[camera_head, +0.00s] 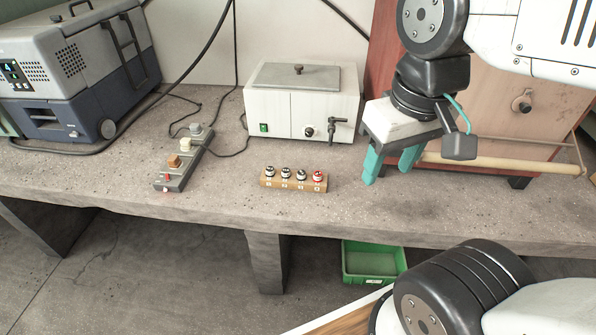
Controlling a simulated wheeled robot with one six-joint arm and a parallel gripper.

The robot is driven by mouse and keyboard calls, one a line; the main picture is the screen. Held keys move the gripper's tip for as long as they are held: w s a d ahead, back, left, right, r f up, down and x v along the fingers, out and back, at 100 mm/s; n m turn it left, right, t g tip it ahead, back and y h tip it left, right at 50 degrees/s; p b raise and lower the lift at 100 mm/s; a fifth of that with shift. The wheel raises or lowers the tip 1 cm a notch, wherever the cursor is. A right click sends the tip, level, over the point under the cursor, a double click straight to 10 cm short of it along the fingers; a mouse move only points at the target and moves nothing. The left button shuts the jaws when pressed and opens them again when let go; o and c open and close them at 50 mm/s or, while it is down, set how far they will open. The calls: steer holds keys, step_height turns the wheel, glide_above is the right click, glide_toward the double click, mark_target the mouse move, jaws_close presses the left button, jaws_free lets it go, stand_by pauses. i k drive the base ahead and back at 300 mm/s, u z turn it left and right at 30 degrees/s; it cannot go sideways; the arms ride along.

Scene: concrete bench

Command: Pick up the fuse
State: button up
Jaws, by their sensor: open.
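A small wooden block (292,184) sits near the front of the concrete bench and carries several small dark-and-white capped pieces in a row. The rightmost piece (319,176) has a red top, and pale marks show on the block's front. These pieces look like fuses, but they are too small to be sure, and no single one stands out as the fuse. My gripper (388,175) has teal fingers, spread apart and pointing down, with nothing visible between them. It is to the right of the block and apart from it.
A white box with a lid and tap (301,105) stands behind the block. A grey strip with plugs (182,162) lies left. A blue-grey machine (75,70) is far left, a reddish-brown cabinet (490,105) right. A green bin (372,262) is below the bench (225,190). Cables lie behind.

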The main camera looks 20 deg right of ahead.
mark_target(300, 176)
steer(key=u, duration=1.7)
steer(key=i, duration=1.3)
steer(key=z, duration=0.05)
